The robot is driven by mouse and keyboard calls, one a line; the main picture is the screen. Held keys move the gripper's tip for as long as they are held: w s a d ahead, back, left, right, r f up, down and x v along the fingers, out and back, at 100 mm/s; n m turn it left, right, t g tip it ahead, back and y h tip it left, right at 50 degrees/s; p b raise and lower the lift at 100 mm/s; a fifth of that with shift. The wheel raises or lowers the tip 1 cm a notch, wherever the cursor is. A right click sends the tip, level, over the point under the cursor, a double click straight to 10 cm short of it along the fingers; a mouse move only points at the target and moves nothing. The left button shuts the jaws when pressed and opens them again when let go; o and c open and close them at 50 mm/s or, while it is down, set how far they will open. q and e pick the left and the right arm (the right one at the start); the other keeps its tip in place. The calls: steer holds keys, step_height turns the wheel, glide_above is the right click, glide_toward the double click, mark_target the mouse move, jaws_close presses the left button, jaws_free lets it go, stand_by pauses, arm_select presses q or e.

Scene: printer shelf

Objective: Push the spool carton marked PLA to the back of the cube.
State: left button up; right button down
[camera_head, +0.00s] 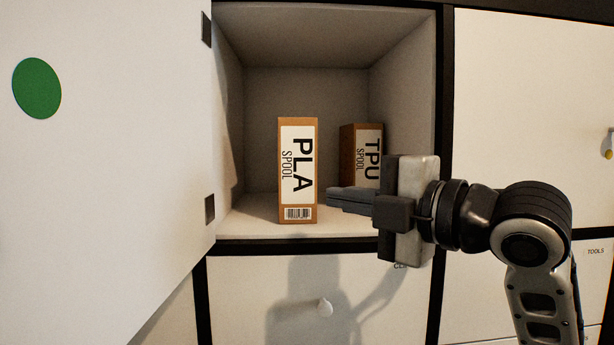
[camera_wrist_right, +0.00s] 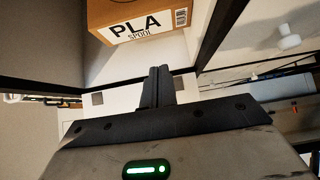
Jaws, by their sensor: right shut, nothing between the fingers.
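The spool carton marked PLA (camera_head: 298,205) stands upright near the front of the open cube (camera_head: 304,87), its label facing out. It also shows at the top of the right wrist view (camera_wrist_right: 140,29). My right gripper (camera_head: 332,197) is shut and empty. Its fingertips point left, just right of the PLA carton's lower part, with what looks like a small gap. In the right wrist view the closed fingers (camera_wrist_right: 158,73) point toward the carton. My left gripper is not in view.
A carton marked TPU (camera_head: 362,140) stands farther back on the right, partly hidden by my right gripper. The open white door (camera_head: 120,110) with a green dot (camera_head: 37,88) fills the left. Drawers (camera_head: 250,300) lie below. The cube's floor left of the PLA carton is clear.

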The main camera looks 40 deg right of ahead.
mark_target(289, 185)
steer(key=p+x, duration=0.1)
steer(key=x, duration=0.1)
steer(key=d+p+x, duration=0.1)
steer(key=x, duration=0.2)
steer(key=p+x, duration=0.1)
steer(key=x, duration=0.2)
steer(key=shift+w+d, duration=0.25)
steer(key=shift+d, duration=0.15)
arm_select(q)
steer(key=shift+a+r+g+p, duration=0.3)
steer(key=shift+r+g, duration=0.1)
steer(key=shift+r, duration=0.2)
arm_select(e)
steer(key=shift+w+d, duration=0.35)
steer(key=shift+w, duration=0.2)
steer(key=shift+w+r, duration=0.1)
